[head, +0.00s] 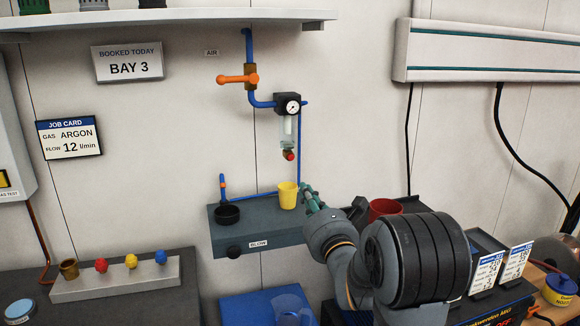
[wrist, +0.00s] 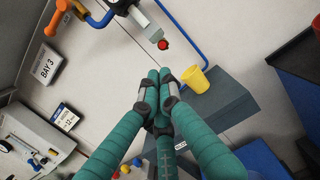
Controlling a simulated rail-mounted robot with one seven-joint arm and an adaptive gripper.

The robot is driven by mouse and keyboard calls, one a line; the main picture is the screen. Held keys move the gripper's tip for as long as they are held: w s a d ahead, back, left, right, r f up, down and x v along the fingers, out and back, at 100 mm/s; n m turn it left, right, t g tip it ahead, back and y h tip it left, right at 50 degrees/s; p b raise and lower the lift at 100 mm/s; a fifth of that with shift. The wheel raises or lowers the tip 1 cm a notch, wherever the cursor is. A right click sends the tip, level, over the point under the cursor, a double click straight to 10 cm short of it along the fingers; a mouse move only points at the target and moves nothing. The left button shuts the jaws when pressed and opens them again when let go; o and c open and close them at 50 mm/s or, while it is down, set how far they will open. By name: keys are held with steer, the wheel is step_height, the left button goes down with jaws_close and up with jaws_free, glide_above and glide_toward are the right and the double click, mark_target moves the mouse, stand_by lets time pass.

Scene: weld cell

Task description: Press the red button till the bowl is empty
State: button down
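The red button (head: 289,156) is at the bottom end of the clear bowl (head: 287,134), under the black unit with a round gauge on the wall. How much liquid the bowl holds is too small to tell. In the wrist view, the red button (wrist: 163,45) and bowl (wrist: 152,31) show ahead of my fingertips. My gripper (head: 309,196) is beside the right of the yellow cup, below the button and apart from it. In the wrist view, my gripper's (wrist: 158,76) teal fingers are together at the tips, with nothing seen between them.
The yellow cup (head: 288,196) stands on the grey wall shelf (head: 262,228) beneath the button, with a black dish (head: 227,214) to its left. Blue pipe (head: 299,140) runs down right of the bowl. An orange valve handle (head: 233,79) is up left.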

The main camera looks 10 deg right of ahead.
steer(key=shift+s, duration=0.1)
steer(key=shift+r, duration=0.15)
steer(key=p, duration=1.3)
glide_toward(287, 157)
steer(key=w+r, duration=0.1)
steer(key=w, duration=0.3)
steer(key=shift+w+a, duration=0.25)
steer(key=shift+w, duration=0.55)
